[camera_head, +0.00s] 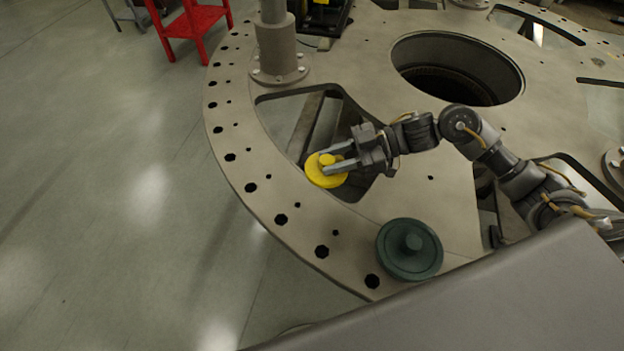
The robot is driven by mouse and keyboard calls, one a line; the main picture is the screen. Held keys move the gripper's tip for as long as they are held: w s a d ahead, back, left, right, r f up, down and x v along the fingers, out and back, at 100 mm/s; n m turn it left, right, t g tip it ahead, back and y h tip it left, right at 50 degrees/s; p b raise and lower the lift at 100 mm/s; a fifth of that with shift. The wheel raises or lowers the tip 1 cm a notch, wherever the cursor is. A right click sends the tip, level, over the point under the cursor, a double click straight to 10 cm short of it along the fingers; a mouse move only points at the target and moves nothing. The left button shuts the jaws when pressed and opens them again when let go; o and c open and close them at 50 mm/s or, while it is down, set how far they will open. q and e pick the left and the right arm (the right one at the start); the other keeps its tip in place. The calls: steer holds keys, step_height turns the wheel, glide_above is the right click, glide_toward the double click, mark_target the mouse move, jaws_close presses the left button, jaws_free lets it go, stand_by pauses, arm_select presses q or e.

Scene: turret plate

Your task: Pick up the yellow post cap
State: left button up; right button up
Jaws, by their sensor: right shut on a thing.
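The yellow post cap (318,178) is a round disc with a small raised knob on top. My right gripper (333,164) comes in from the right and is shut on the cap's knob. The cap is at the left edge of a cut-out in the turret plate (300,225). I cannot tell whether it touches the plate or is held just above it. My left gripper is not in view.
A dark green cap (408,262) with a knob lies on the plate near its front edge. A grey post (277,50) stands at the back left. A large round hole (455,75) opens in the plate. A red stand (194,24) is on the floor, which is clear at left.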

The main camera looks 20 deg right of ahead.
steer(key=b+v, duration=0.2)
steer(key=v, duration=0.6)
steer(key=shift+r, duration=0.45)
